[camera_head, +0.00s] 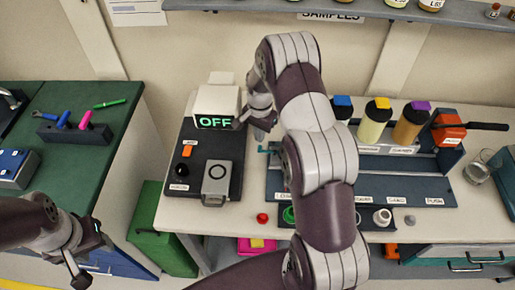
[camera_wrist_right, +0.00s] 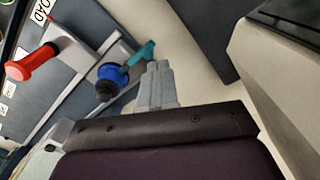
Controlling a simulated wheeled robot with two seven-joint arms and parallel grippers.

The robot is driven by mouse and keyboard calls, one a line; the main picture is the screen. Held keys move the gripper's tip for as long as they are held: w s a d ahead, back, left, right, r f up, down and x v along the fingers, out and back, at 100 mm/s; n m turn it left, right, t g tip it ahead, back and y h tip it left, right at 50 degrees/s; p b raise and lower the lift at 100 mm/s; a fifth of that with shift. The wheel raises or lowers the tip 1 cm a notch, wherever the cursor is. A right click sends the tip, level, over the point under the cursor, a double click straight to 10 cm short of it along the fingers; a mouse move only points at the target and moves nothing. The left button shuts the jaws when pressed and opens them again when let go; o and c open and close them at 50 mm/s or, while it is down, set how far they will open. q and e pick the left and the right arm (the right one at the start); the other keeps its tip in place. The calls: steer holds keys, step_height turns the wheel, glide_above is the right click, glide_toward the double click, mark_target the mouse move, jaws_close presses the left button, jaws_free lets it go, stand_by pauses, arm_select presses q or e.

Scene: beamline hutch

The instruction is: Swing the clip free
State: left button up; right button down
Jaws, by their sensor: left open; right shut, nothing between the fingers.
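A small teal piece (camera_head: 266,150), perhaps the clip, shows at the left end of the dark tray rack (camera_head: 276,196). In the right wrist view a teal lever-like piece (camera_wrist_right: 141,55) sticks out beside a blue and black round part (camera_wrist_right: 110,78). My right gripper (camera_head: 262,130) is shut and empty, beside the white box reading OFF and a little above the teal piece in the picture. Its closed fingers (camera_wrist_right: 158,80) lie just right of the teal piece; I cannot tell whether they touch. My left gripper (camera_head: 88,262) is open and empty at lower left, away from the bench.
The OFF display box (camera_head: 217,105) and a grey device (camera_head: 217,183) stand on a dark panel. Several capped bottles (camera_head: 375,125) stand behind the rack. My right arm hides the rack's middle. A red knob (camera_head: 262,218) is at the bench's front edge.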

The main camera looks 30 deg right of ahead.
steer(key=shift+f, duration=0.2)
stand_by(0.3)
steer(key=shift+f, duration=0.15)
steer(key=shift+s+a, duration=0.1)
stand_by(0.4)
steer(key=shift+s+a, duration=0.4)
steer(key=shift+a, duration=0.05)
steer(key=shift+s, duration=0.1)
steer(key=shift+s+a, duration=0.3)
steer(key=shift+s, duration=0.2)
steer(key=shift+s+p, duration=0.1)
steer(key=shift+p, duration=0.2)
